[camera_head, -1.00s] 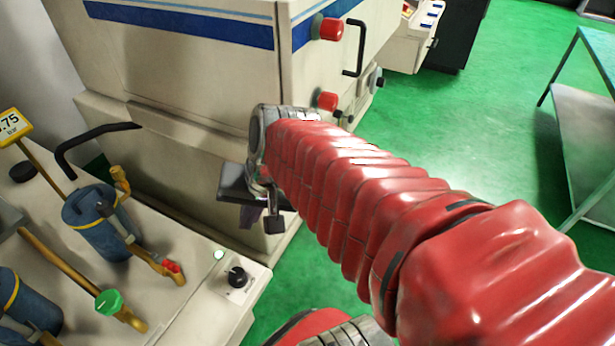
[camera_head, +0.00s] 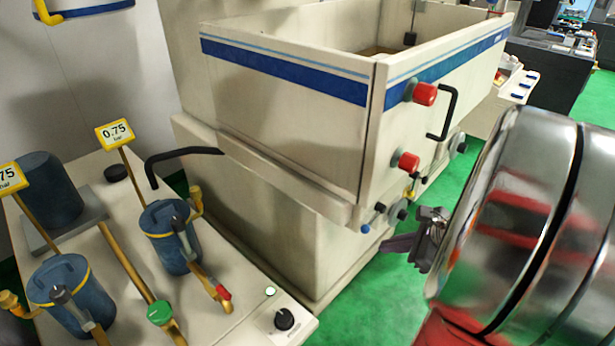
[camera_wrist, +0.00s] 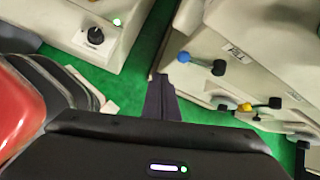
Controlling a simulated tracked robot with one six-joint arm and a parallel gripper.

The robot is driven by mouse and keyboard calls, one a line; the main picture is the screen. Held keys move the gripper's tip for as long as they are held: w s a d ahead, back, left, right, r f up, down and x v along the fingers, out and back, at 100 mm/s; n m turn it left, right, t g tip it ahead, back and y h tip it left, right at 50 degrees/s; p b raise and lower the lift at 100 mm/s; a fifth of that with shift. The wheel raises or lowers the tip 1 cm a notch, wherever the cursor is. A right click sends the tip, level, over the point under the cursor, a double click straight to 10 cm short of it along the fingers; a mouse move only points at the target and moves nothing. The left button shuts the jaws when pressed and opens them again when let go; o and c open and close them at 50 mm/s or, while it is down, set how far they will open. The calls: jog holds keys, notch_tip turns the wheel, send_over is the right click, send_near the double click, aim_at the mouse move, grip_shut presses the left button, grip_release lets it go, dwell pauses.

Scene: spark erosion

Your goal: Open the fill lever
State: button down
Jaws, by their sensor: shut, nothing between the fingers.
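A plate lettered "FILL" (camera_wrist: 236,53) is on the machine's side in the wrist view. Beside it is a lever (camera_wrist: 201,63) with a blue end and a black end. The lever also shows low on the tank's side in the head view (camera_head: 366,229). A yellow lever with a black end (camera_wrist: 260,105) sits further along the same side. My gripper (camera_wrist: 160,80) is shut and empty, its dark fingers pointing toward the machine's lower edge, close to the blue end but apart from it. In the head view my gripper (camera_head: 388,243) is just right of and below the lever.
The white tank (camera_head: 285,105) has red knobs (camera_head: 408,163) and a black bar handle (camera_head: 448,112). A bench with blue filter canisters (camera_head: 170,235) and a black dial (camera_head: 284,319) stands at the left. Green floor (camera_head: 375,295) lies open between them.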

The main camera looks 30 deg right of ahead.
aim_at(373, 218)
jog(key=d+m, duration=0.1)
jog(key=s+d+m, duration=0.1)
jog(key=d+m, duration=0.1)
jog(key=d, duration=0.1)
jog(key=shift+s+f+t+h, duration=0.3)
jog(key=shift+s+f+h, duration=0.05)
jog(key=shift+f+h, duration=0.05)
jog(key=shift+w, duration=0.1)
jog(key=w+a+f, duration=0.2)
jog(key=w+f, duration=0.1)
jog(key=w, duration=0.5)
jog(key=shift+w+a+f, duration=0.15)
jog(key=shift+a+f, duration=0.1)
jog(key=shift+f, duration=0.05)
dwell(0.3)
jog(key=shift+d+r, duration=0.15)
dwell(0.3)
